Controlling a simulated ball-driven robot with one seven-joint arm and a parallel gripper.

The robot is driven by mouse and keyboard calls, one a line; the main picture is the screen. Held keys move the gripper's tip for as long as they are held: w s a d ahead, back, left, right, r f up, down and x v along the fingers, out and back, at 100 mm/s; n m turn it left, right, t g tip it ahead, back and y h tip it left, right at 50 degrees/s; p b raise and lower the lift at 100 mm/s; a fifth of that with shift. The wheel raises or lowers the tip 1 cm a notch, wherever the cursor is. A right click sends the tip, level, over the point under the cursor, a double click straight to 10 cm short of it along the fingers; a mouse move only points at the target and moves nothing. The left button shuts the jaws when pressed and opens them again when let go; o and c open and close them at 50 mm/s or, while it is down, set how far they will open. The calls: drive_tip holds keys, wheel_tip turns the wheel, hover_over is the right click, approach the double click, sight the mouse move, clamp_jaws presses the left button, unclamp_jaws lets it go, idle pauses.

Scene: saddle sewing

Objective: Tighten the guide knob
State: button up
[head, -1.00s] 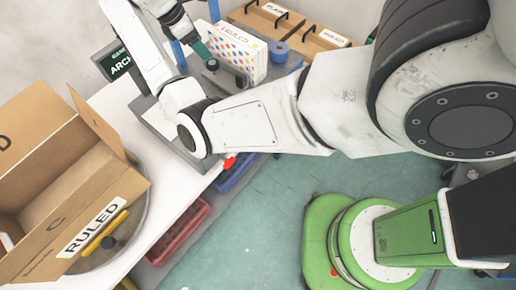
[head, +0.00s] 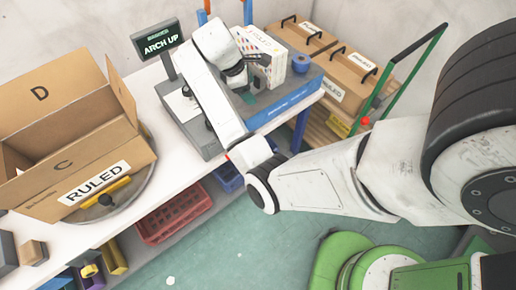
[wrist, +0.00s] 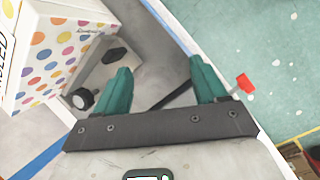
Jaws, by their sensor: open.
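My gripper (wrist: 160,64) is open, its two teal fingers apart with nothing between them. In the head view my gripper (head: 248,95) is over the grey machine bed, close to the dotted box. In the wrist view a black round knob (wrist: 80,98) with a pale face sits on a grey plate, left of the left finger and apart from it. A black oval piece (wrist: 116,55) lies above it. A red-tipped part (wrist: 244,84) shows right of the right finger. I cannot tell for certain which is the guide knob. My arm hides part of the machine in the head view.
The white dotted box (head: 262,52) stands beside my gripper. A display (head: 158,41) reads "ARCH UP". An open carton labelled RULED (head: 100,180) sits on a round turntable at left. A blue tape roll (head: 301,62) and lidded boxes (head: 340,75) are behind right.

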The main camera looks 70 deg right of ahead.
drive_tip(key=s+a+f+m+t+b, duration=0.2)
drive_tip(key=s+a+f, duration=0.4)
drive_tip(key=a+f, duration=0.3)
drive_tip(key=shift+a+f+m+y, duration=0.3)
drive_tip(key=shift+a+f+m, duration=0.1)
drive_tip(key=shift+a, duration=1.3)
drive_tip(key=shift+c, duration=0.2)
